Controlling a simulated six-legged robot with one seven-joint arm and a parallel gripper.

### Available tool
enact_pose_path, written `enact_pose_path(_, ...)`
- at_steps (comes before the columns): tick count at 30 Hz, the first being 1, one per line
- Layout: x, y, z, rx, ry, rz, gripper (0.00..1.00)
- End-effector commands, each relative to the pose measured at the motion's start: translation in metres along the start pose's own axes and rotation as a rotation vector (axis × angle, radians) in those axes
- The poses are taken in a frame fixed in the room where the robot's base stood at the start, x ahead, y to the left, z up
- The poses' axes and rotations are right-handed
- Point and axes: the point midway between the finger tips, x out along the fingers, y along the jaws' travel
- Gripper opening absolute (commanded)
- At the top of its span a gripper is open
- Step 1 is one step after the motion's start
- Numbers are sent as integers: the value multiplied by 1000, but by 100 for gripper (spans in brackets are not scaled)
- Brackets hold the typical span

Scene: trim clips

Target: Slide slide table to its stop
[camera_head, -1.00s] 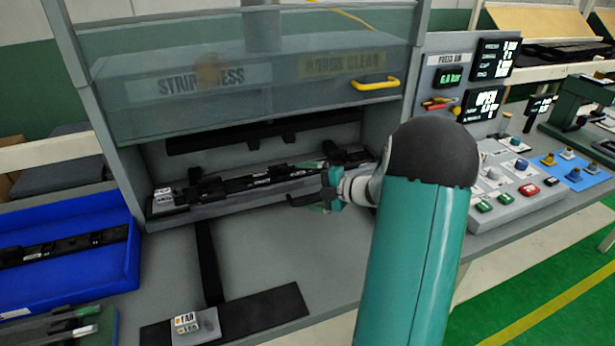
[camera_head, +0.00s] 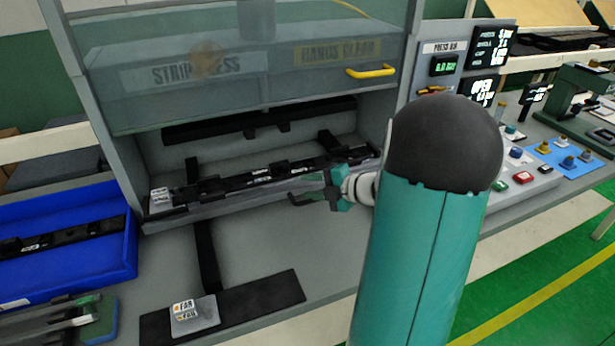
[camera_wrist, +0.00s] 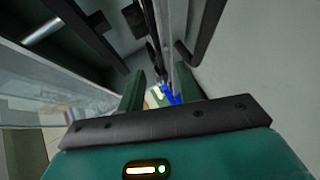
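The slide table (camera_head: 235,207) is a long grey bar carrying a black trim strip (camera_head: 265,176), inside the press opening. It sits across dark rails; one rail (camera_head: 206,262) runs forward to a black plate (camera_head: 258,302) at the bench front. Rail also shows behind the table. My gripper (camera_head: 318,192) is low at the table's front side, near its right part; I cannot tell whether it touches. In the wrist view my two green fingers (camera_wrist: 158,88) stand apart, with no thing clearly held between them. My arm hides part of the table's right surroundings.
A clear guard (camera_head: 240,75) with a yellow handle (camera_head: 371,71) is raised above the opening. A blue bin (camera_head: 65,270) stands left, and a labelled block (camera_head: 194,315) on the front plate. The button panel (camera_head: 530,185) is right. The bench ahead of the table is mostly clear.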

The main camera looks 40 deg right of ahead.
Motion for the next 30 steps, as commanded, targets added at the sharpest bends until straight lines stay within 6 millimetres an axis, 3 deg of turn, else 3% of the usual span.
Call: enact_pose_path(30,-67,-15,10,5,-7,-4,34)
